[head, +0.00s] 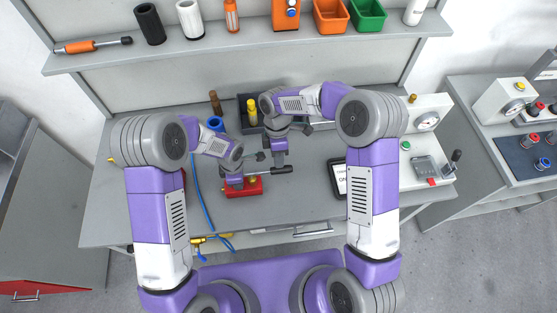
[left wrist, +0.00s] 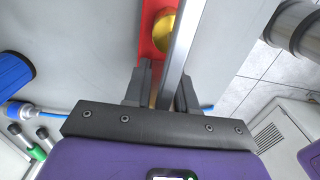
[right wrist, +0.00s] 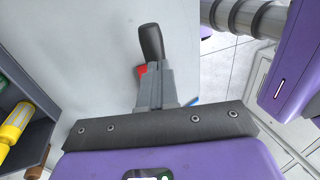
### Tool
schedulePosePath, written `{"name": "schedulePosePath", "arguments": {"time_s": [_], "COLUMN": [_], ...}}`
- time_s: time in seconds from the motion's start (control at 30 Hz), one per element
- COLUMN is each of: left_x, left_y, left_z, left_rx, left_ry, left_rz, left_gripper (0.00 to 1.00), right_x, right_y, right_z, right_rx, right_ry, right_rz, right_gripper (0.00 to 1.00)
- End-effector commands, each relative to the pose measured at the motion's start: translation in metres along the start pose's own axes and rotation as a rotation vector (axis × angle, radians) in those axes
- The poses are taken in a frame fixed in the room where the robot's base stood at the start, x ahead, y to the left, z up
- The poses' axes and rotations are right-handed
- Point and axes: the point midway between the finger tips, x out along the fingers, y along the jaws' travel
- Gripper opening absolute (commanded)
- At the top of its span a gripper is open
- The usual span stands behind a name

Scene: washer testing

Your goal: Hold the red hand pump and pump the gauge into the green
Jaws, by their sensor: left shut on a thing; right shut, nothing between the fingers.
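The red hand pump (head: 256,187) lies on the bench at front centre, with a brass dome (left wrist: 160,38) and a metal lever (left wrist: 183,45). The lever ends in a black handle (head: 284,170), which also shows in the right wrist view (right wrist: 151,41). My left gripper (head: 234,183) is shut on the pump; the lever crosses over its fingers and partly hides the grip. My right gripper (head: 279,167) is shut and empty at the handle; whether its fingertips touch it I cannot tell. A round gauge (head: 428,121) is on the white box at right; its needle is too small to read.
A blue hose (head: 203,195) runs along the bench left of the pump. A dark tray with a yellow bottle (head: 252,112) stands behind. A tablet (head: 338,180) lies right of the grippers. A shelf (head: 240,45) with bins crosses the back.

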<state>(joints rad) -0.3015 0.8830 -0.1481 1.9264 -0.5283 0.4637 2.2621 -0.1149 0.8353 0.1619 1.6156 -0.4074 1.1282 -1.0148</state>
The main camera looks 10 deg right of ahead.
Motion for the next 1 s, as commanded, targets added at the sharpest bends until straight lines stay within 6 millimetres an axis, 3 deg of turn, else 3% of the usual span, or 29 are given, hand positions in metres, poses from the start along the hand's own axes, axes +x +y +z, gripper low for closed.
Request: {"name": "schedulePosePath", "arguments": {"time_s": [0.23, 0.87, 1.0], "left_x": [-0.001, -0.002, -0.003], "left_y": [0.001, 0.001, 0.003], "left_z": [-0.001, 0.004, 0.004], "left_rx": [0.000, 0.006, 0.003], "left_ry": [0.000, -0.007, -0.009], "left_rz": [0.001, 0.006, 0.010], "left_gripper": [0.00, 0.00, 0.00], "right_x": [0.008, 0.067, 0.058], "right_y": [0.003, 0.018, 0.016], "right_z": [0.000, -0.006, -0.009], "right_rx": [0.002, 0.005, -0.001], "right_ry": [-0.002, -0.004, 0.000], "right_rz": [-0.002, -0.007, -0.004], "right_gripper": [0.00, 0.00, 0.00]}}
